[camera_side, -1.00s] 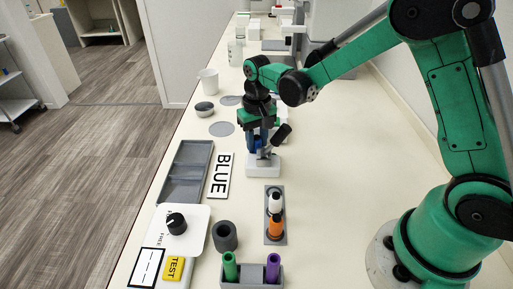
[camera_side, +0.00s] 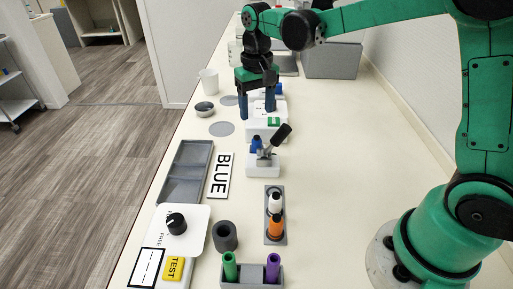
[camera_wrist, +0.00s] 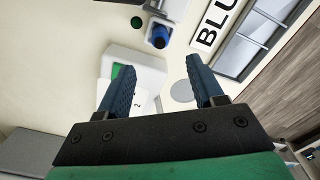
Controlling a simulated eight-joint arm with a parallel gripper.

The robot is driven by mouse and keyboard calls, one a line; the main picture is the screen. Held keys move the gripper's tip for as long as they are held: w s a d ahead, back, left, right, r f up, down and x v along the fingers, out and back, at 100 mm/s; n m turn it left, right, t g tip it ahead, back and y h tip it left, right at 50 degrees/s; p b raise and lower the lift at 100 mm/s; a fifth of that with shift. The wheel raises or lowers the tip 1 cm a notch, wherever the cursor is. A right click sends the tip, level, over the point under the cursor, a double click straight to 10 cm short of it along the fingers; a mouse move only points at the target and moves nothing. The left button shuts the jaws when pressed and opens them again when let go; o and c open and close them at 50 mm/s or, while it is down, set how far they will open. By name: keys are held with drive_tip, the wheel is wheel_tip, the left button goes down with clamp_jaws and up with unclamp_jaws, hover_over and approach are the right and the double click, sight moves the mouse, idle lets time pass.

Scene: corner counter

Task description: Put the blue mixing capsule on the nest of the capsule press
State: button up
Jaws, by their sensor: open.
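The blue mixing capsule (camera_side: 256,145) stands on the small white capsule press (camera_side: 262,168), beside its raised black lever (camera_side: 282,133). In the wrist view the blue capsule (camera_wrist: 160,37) shows on the press (camera_wrist: 149,30) at the top; its exact seating in the nest is too small to tell. My gripper (camera_side: 257,112) is open and empty, behind and above the press, over a white box with a green button (camera_side: 274,122). In the wrist view my gripper (camera_wrist: 160,64) has its two fingers wide apart, clear of the capsule.
A BLUE label (camera_side: 220,176) and a grey tray (camera_side: 186,172) lie left of the press. A rack with white and orange pieces (camera_side: 275,238) stands in front. A white cup (camera_side: 208,82) and small bowl (camera_side: 204,109) are at the back left. The counter's right is clear.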

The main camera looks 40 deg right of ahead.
drive_tip(key=s+r+t, duration=0.1)
drive_tip(key=s+r, duration=0.1)
drive_tip(key=s, duration=0.1)
drive_tip(key=s+r+n+t, duration=0.1)
drive_tip(key=s+r+t, duration=0.1)
drive_tip(key=r, duration=0.1)
drive_tip(key=shift+s+a+r, duration=0.1)
drive_tip(key=shift+s+a, duration=0.1)
drive_tip(key=shift+s, duration=0.2)
drive_tip(key=s+f+n+t, duration=0.2)
drive_tip(key=s+t, duration=0.2)
drive_tip(key=s, duration=0.1)
drive_tip(key=shift+s+a+f, duration=0.15)
drive_tip(key=shift+s+f, duration=0.1)
drive_tip(key=shift+f, duration=0.1)
drive_tip(key=shift+c, duration=0.2)
